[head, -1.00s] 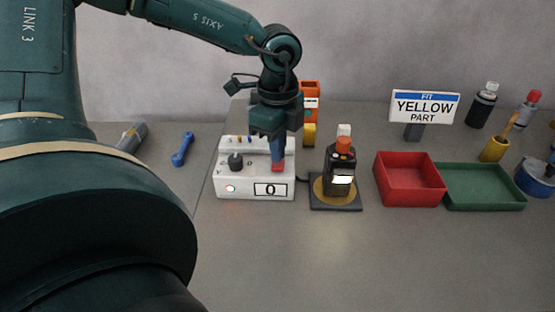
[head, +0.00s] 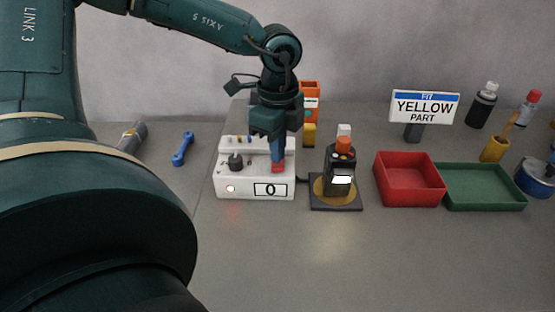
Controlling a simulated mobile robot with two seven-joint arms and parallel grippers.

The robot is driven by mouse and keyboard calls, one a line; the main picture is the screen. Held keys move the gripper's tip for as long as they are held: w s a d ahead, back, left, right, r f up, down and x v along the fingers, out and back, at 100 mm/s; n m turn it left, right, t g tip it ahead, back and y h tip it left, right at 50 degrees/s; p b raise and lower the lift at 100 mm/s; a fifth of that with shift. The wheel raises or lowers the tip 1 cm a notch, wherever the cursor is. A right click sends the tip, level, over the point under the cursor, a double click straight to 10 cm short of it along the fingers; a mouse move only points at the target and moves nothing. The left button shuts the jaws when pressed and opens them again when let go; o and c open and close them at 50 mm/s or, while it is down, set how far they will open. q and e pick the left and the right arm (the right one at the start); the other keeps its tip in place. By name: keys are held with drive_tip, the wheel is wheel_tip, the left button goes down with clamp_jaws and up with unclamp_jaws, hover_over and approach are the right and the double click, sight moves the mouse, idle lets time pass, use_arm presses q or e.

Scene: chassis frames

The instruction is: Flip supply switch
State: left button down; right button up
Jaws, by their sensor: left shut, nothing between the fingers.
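The white supply box (head: 228,186) stands on the bench, left of centre. It has a black knob (head: 235,161), a display (head: 270,190) reading 0, a small lit lamp (head: 231,189) at its lower left and a red switch (head: 278,168) on its right side. My left gripper (head: 277,163) is shut and points down, with its blue fingertips at the red switch. The fingers partly hide the switch, and I cannot tell which way it is set. My right gripper is not in view.
Right of the box, a black device with an orange top (head: 343,146) stands on a dark base. The front bench is clear.

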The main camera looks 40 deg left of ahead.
sight(278, 166)
use_arm(q)
drive_tip(key=shift+f, duration=0.2)
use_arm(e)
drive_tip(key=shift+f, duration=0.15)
use_arm(q)
drive_tip(key=shift+f+b, duration=0.25)
drive_tip(key=shift+b, duration=0.3)
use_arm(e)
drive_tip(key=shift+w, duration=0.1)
use_arm(q)
drive_tip(key=shift+f+b, duration=0.3)
drive_tip(key=shift+b, duration=0.1)
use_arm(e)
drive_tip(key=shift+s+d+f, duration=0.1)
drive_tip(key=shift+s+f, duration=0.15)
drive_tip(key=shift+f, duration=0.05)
